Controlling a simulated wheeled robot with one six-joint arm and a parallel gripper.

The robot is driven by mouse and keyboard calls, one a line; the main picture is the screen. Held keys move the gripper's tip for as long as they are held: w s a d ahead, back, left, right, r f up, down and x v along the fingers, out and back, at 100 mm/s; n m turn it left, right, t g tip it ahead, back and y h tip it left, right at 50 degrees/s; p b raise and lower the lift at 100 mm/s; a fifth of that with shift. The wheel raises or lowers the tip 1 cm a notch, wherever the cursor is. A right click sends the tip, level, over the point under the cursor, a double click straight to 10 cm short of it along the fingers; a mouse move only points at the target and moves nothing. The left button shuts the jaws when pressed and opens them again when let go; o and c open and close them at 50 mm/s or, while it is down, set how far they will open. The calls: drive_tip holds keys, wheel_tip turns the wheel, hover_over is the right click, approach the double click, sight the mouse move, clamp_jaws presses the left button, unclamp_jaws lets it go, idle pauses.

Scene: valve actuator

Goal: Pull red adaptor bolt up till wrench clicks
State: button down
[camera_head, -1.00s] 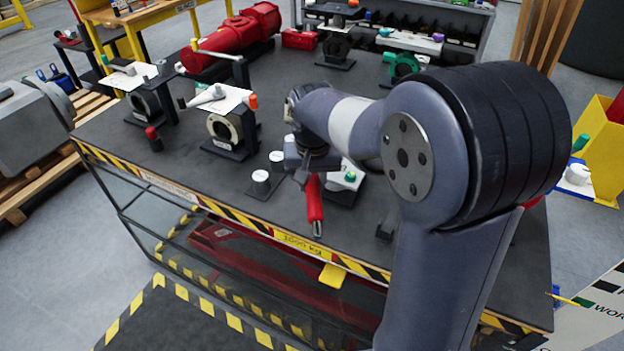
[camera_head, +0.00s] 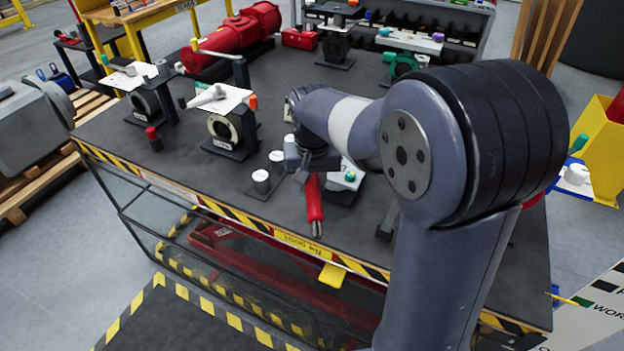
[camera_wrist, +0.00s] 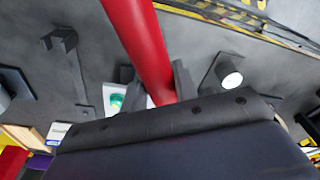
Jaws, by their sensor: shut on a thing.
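My gripper (camera_head: 310,165) is low over the bench and is shut on a red-handled tool (camera_head: 315,205), probably the wrench. The tool points toward the bench's front edge in the head view. In the wrist view the red handle (camera_wrist: 142,45) runs up from between my gripper's fingers (camera_wrist: 157,82). The tool's other end is hidden by my gripper. A small dark piece with a red top (camera_head: 153,138) stands apart on the left of the bench; I cannot tell whether it is the red adaptor bolt.
A white-and-grey fixture with a green knob (camera_head: 350,177) is just right of my gripper. White-topped posts (camera_head: 261,181) stand left of it. Valve bodies (camera_head: 222,128) stand further left, and a red actuator (camera_head: 235,38) lies behind.

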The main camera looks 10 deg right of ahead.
drive_tip(key=shift+f+b, duration=0.75)
drive_tip(key=shift+f, duration=0.3)
drive_tip(key=shift+a, duration=0.1)
idle(0.3)
drive_tip(key=shift+w+a+m+p, duration=0.2)
drive_tip(key=shift+a+m+p, duration=0.1)
drive_tip(key=shift+a+m, duration=0.75)
drive_tip(key=shift+a, duration=0.1)
drive_tip(key=shift+w+a+m+h+p, duration=0.15)
drive_tip(key=shift+w+a+m+p, duration=0.05)
drive_tip(key=shift+a+m, duration=0.35)
drive_tip(key=shift+w+a+m+h+p, duration=0.15)
drive_tip(key=shift+w+a+m, duration=0.05)
drive_tip(key=shift+a+m, duration=0.3)
drive_tip(key=shift+r, duration=0.1)
drive_tip(key=shift+w+a+m+p, duration=0.2)
drive_tip(key=shift+w+a+m, duration=0.1)
drive_tip(key=shift+a+m, duration=0.2)
drive_tip(key=shift+w+a+m+p, duration=0.15)
drive_tip(key=shift+w+a+m, duration=0.1)
drive_tip(key=shift+a+m, duration=0.25)
